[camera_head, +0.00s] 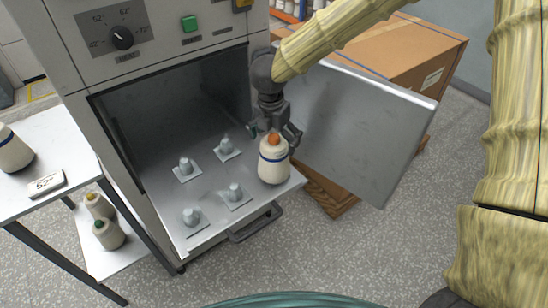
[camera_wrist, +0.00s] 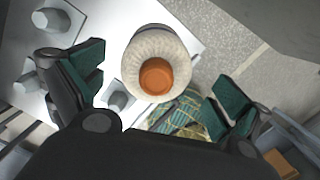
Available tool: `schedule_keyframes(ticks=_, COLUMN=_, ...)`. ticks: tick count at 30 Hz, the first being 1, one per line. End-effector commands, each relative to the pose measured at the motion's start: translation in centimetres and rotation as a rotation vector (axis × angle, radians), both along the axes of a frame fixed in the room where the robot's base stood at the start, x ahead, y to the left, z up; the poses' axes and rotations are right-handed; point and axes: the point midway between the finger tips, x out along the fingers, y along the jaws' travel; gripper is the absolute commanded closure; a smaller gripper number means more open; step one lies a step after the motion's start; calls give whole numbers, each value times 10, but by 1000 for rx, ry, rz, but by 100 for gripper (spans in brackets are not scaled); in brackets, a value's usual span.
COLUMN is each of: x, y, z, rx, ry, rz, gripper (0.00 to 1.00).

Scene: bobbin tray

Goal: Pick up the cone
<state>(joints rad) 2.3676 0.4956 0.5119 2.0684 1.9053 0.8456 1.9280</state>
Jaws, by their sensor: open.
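The cone (camera_head: 273,168) is cream with a dark blue band and an orange tip. It stands upright at the right front corner of the pulled-out metal tray (camera_head: 216,222); its base hides whatever is under it. My gripper (camera_head: 274,131) is open just above and around the cone's top, pointing down. In the wrist view the cone (camera_wrist: 143,42) is seen from above, with its orange tip (camera_wrist: 157,76) between the two green-padded fingers (camera_wrist: 160,85), nearer the left one. I cannot tell whether either finger touches it.
Several empty pegs (camera_head: 185,168) stand on the tray. The cabinet's open door (camera_head: 350,125) is right of my gripper, with a carton (camera_head: 400,55) behind. A side table (camera_head: 75,177) at left bears another cone (camera_head: 12,152) and a "52°" sign (camera_head: 47,184); two cones (camera_head: 108,234) sit below.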

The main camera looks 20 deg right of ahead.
Motion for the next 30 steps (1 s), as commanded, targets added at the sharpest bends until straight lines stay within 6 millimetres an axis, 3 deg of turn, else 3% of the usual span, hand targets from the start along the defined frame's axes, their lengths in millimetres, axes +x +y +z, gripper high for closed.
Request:
schedule_keyframes(ticks=12, x=9, y=-3, z=-43, rx=-1, ry=2, rz=3, gripper=0)
schedule_keyframes(ticks=20, x=10, y=-3, z=-47, rx=0, ry=0, rz=3, gripper=0)
schedule_keyframes(ticks=30, x=10, y=-3, z=-46, rx=-1, ry=0, rz=2, gripper=56)
